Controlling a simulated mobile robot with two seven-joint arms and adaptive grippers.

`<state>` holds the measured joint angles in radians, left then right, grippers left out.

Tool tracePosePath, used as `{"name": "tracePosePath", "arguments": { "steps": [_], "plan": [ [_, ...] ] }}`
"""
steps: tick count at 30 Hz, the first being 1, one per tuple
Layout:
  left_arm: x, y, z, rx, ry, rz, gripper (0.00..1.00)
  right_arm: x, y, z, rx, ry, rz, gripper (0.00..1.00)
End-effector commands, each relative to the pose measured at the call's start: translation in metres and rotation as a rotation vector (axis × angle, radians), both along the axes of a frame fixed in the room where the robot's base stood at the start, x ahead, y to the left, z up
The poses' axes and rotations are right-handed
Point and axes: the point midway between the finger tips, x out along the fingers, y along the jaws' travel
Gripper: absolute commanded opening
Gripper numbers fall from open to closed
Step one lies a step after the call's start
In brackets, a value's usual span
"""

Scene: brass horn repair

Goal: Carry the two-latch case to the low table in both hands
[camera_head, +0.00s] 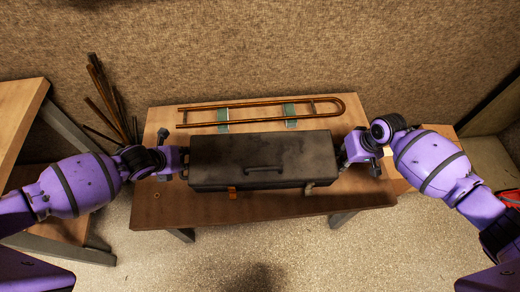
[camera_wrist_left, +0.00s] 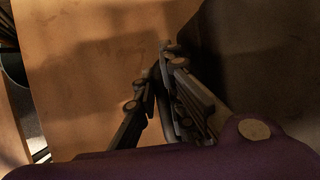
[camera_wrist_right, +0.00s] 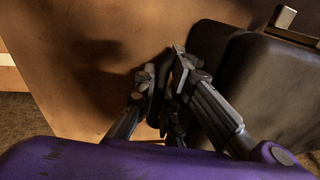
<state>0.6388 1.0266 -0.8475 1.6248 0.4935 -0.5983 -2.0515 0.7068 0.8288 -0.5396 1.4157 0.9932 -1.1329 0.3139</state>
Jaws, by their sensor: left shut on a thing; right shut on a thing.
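The dark two-latch case (camera_head: 262,150) is over the low table (camera_head: 165,208), level and lengthwise, its handle and latches toward me. I cannot tell whether its underside touches the tabletop. An orange latch (camera_head: 232,191) is at its front left and a paler latch (camera_head: 309,187) at its front right. My left gripper (camera_head: 184,165) is shut at the case's left end; in the left wrist view the case (camera_wrist_left: 265,60) fills the right side. My right gripper (camera_head: 343,157) is shut at the right end; the case also shows in the right wrist view (camera_wrist_right: 275,95). The exact grip points are hidden.
A brass horn slide (camera_head: 260,103) lies on green supports (camera_head: 291,112) on the table behind the case. Dark rods (camera_head: 105,98) stand at the left, beside another wooden table (camera_head: 18,110). A fabric wall (camera_head: 300,40) closes off the back. The carpet (camera_head: 270,245) in front is clear.

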Motion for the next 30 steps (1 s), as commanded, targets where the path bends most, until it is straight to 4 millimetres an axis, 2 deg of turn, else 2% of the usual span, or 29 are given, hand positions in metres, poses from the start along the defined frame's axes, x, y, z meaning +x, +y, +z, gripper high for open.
{"name": "tracePosePath", "arguments": {
  "steps": [1, 5, 21, 26, 30],
  "plan": [
    [0.001, 0.005, -0.001, 0.008, 0.001, 0.007, 0.12, 0.000, -0.004, -0.001, -0.008, 0.001, -0.004, 0.12],
    [0.001, 0.004, -0.001, 0.006, 0.000, 0.004, 0.28, 0.000, -0.003, -0.001, -0.006, 0.001, -0.002, 0.28],
    [-0.001, 0.001, 0.002, 0.000, -0.001, 0.000, 0.28, 0.000, 0.000, 0.000, -0.001, 0.000, 0.000, 0.28],
    [-0.010, 0.005, 0.017, 0.002, -0.001, -0.002, 0.28, 0.000, 0.000, 0.000, -0.001, 0.000, 0.000, 0.28],
    [-0.026, 0.010, 0.043, 0.004, -0.001, -0.003, 0.28, 0.000, 0.000, 0.000, -0.001, 0.000, 0.000, 0.28]
  ]
}}
